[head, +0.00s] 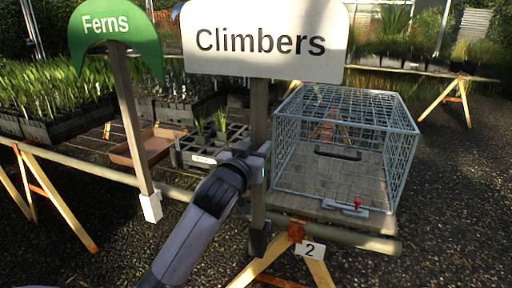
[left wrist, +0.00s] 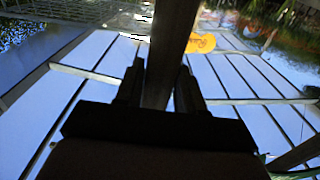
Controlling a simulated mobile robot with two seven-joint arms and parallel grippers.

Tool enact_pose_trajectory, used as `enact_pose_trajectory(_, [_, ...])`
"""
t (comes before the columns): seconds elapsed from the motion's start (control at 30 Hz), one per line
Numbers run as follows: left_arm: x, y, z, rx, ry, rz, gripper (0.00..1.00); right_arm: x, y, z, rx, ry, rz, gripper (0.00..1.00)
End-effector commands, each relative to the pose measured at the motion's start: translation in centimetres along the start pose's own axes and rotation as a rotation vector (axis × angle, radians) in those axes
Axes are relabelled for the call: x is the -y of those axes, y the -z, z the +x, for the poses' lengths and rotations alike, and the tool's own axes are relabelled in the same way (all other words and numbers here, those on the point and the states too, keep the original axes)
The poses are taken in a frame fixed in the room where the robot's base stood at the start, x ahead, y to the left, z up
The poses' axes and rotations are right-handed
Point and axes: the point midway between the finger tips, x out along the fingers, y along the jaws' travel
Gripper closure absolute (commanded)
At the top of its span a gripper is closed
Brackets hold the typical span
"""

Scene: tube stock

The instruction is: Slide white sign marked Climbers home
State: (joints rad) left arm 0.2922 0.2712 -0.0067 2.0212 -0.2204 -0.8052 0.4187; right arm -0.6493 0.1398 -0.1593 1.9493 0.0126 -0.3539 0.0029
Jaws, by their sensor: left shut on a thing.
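The white sign marked Climbers (head: 262,42) stands upright on a grey-brown wooden post (head: 258,115) in the head view. The post's lower end meets a dark bracket (head: 259,241) at the bench's front rail; I cannot tell how deep it sits. My left gripper (head: 258,166) is shut on the post at about mid-height. In the left wrist view the post (left wrist: 172,45) runs up between the two fingers of the left gripper (left wrist: 160,88). My right gripper is not in view.
A green Ferns sign (head: 108,26) stands left, its post in a white socket (head: 151,207). A wire cage (head: 345,145) sits on the bench just right of the post. A black crate (head: 198,157) and a brown tray (head: 147,148) lie behind. A tag marked 2 (head: 310,250) hangs below.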

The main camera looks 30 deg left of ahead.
Motion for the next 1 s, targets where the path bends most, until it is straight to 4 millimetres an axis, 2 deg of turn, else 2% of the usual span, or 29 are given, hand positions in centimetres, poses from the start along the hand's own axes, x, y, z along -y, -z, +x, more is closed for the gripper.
enact_pose_trajectory(0.1, [0.0, 0.3, 0.0, -0.007, 0.0, 0.0, 0.98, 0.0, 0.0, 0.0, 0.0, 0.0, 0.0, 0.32])
enact_pose_trajectory(0.13, [0.0, 0.3, 0.0, -0.007, 0.0, 0.0, 0.55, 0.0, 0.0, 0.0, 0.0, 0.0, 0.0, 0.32])
enact_pose_trajectory(0.2, [0.0, 0.3, 0.0, -0.006, 0.0, 0.0, 0.32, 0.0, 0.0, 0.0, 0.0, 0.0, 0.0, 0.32])
enact_pose_trajectory(0.6, [0.0, -0.1, 0.0, 0.003, 0.0, 0.001, 0.32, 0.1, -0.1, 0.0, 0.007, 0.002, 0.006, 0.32])
enact_pose_trajectory(0.63, [0.0, -0.1, 0.0, 0.003, 0.0, 0.001, 0.32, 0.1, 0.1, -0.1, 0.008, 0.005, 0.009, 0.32])
enact_pose_trajectory(0.7, [0.0, -0.1, 0.0, 0.002, 0.0, 0.001, 0.32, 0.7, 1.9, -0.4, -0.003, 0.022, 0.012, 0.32])
enact_pose_trajectory(1.0, [0.0, 0.0, -4.5, 0.0, -0.002, -0.001, 0.32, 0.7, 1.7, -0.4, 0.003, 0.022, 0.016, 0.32])
